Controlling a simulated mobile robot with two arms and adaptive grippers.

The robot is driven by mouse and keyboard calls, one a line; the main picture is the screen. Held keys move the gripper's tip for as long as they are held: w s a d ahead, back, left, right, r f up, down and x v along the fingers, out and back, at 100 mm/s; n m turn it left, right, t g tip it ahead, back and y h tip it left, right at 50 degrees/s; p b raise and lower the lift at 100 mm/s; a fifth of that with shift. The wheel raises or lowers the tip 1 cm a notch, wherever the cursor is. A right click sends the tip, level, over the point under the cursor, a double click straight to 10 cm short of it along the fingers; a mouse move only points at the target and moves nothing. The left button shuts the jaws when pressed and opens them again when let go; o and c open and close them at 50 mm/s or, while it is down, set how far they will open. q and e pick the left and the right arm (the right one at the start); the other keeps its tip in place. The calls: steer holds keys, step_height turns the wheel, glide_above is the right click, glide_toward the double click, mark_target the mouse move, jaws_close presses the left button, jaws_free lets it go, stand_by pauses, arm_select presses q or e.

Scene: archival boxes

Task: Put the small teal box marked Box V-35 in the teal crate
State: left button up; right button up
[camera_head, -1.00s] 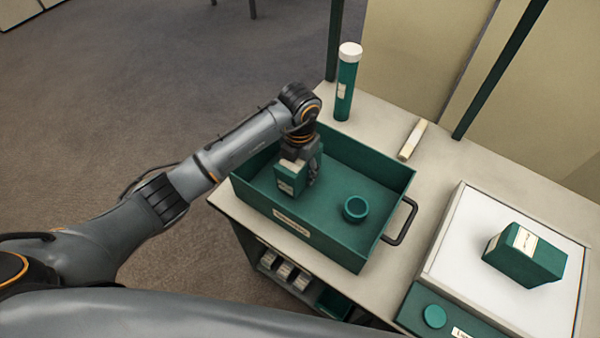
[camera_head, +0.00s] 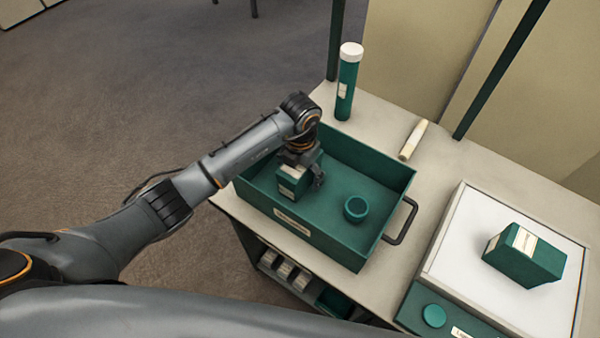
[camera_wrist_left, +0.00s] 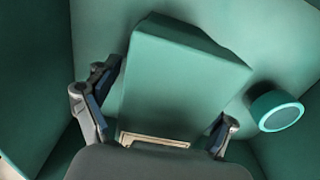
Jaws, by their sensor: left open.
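The small teal box (camera_head: 291,184) stands inside the teal crate (camera_head: 318,242), toward its left side; the writing on its pale label is too small to read. My left gripper (camera_head: 303,174) is over the box with its jaws open. In the left wrist view the box (camera_wrist_left: 180,80) lies between the spread fingers of the left gripper (camera_wrist_left: 155,118), with the crate floor (camera_wrist_left: 100,30) around it. My right gripper is not in view.
A small round teal cup (camera_head: 355,208) sits in the crate, right of the box. Another teal box (camera_head: 525,258) rests on a white-topped stand (camera_head: 470,225). A teal tube with a white cap (camera_head: 347,85) and a pale roll (camera_head: 412,139) are on the table behind.

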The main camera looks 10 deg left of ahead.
arm_select(q)
step_height(320, 180, up, 12)
steer(key=shift+f+b, duration=0.1)
steer(key=shift+b, duration=0.85)
